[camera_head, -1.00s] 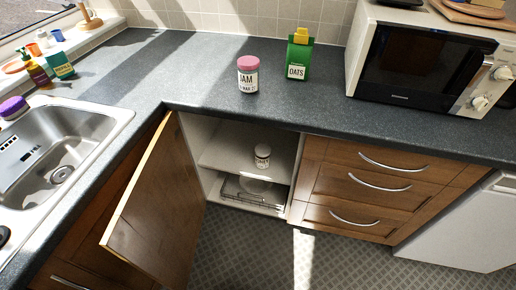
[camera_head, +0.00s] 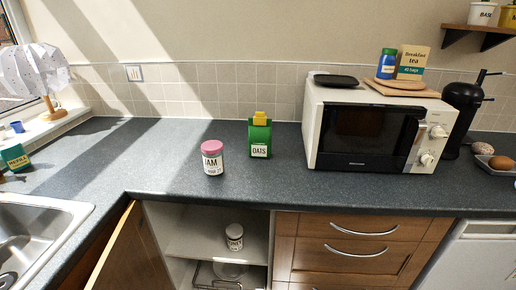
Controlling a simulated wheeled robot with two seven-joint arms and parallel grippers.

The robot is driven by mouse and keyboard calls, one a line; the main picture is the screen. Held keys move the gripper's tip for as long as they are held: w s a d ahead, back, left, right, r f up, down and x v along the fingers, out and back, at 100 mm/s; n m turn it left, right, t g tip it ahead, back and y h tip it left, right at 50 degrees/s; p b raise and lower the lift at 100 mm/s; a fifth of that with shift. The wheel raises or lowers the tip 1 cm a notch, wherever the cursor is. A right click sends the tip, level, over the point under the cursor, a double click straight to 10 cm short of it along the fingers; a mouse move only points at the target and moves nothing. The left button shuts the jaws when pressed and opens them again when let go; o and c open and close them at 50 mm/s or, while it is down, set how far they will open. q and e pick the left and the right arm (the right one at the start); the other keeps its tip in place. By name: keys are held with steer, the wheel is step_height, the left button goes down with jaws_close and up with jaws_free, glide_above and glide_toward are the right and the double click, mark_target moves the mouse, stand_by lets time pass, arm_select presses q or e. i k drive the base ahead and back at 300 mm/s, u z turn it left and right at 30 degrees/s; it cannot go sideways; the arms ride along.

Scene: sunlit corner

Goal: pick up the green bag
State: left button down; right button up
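The green bag (camera_head: 260,137) is labelled OATS and has a yellow clip on its top. It stands upright on the dark grey countertop (camera_head: 170,160), between a jam jar and the microwave. Its front label faces me and nothing covers it. Neither of my grippers shows in the head view.
A pink-lidded jam jar (camera_head: 212,160) stands just left of the bag. A white microwave (camera_head: 312,130) stands to its right. Below, a cabinet door (camera_head: 130,255) hangs open, with a jar (camera_head: 234,238) inside. A sink (camera_head: 40,225) is at left.

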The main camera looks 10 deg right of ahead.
mark_target(259, 137)
steer(key=k, duration=0.6)
steer(key=z, duration=0.9)
steer(key=i, duration=0.8)
steer(key=z, duration=0.25)
